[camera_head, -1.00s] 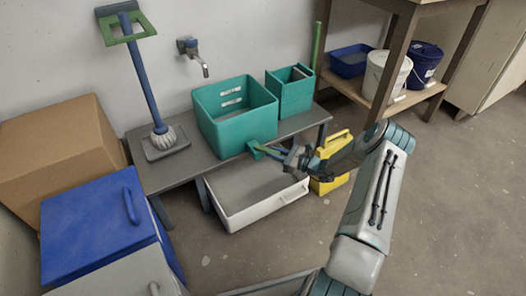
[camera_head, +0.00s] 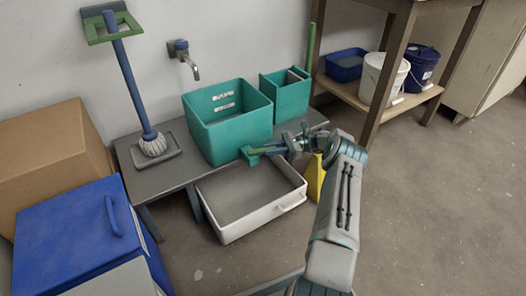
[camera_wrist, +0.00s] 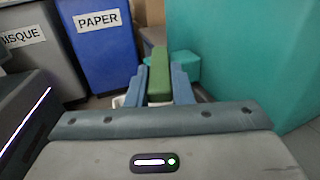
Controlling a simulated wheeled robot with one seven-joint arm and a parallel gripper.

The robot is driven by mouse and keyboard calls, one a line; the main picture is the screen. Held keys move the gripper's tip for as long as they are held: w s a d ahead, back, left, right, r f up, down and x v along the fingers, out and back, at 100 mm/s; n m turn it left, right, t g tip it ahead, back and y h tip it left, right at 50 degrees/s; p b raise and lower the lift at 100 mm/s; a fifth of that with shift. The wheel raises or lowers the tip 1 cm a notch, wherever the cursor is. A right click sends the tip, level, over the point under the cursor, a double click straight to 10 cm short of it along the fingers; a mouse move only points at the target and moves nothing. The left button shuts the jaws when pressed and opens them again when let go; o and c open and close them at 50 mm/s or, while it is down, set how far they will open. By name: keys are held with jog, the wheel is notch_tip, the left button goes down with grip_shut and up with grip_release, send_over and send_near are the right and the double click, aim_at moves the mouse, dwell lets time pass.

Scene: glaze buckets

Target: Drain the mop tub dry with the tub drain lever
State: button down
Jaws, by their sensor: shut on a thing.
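The teal mop tub (camera_head: 228,133) stands on the grey bench, with two white labels on its inner back wall. Its floor is hidden, so I cannot tell whether liquid is inside. The tub drain lever (camera_head: 252,156) sticks out low at the tub's front right corner, with a green handle pointing right. My gripper (camera_head: 276,150) is shut on that handle. In the wrist view, the green handle (camera_wrist: 158,75) lies between my two blue fingers, and the tub's teal wall (camera_wrist: 245,60) rises close on the right.
A white tray (camera_head: 246,231) sits below the bench's front edge, under the lever. A smaller teal box (camera_head: 285,100) stands right of the tub. A mop (camera_head: 135,90) stands on the left. A yellow object (camera_head: 315,181) is partly behind my arm. Open floor lies right.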

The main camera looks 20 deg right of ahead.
jog(key=shift+w+d+n+g, duration=0.2)
jog(key=shift+n+g, duration=0.1)
jog(key=shift+g, duration=0.2)
jog(key=c, duration=1.3)
grip_release()
jog(key=shift+d, duration=0.1)
jog(key=shift+a, duration=0.2)
jog(key=shift+r+p, duration=0.3)
jog(key=shift+r, duration=0.25)
jog(key=r+p, duration=0.2)
jog(key=r, duration=0.1)
jog(key=d+r, duration=0.1)
jog(key=shift+s+r+p, duration=0.2)
jog(key=shift+s+p, duration=0.15)
jog(key=shift+p, duration=0.05)
jog(key=s+d+r+p, duration=0.1)
jog(key=s+d+r, duration=0.1)
jog(key=s+d+r+p, duration=0.1)
jog(key=s+d, duration=0.1)
jog(key=s, duration=0.1)
jog(key=s+d+r+p, duration=0.2)
jog(key=s+d, duration=0.1)
jog(key=shift+r, duration=0.3)
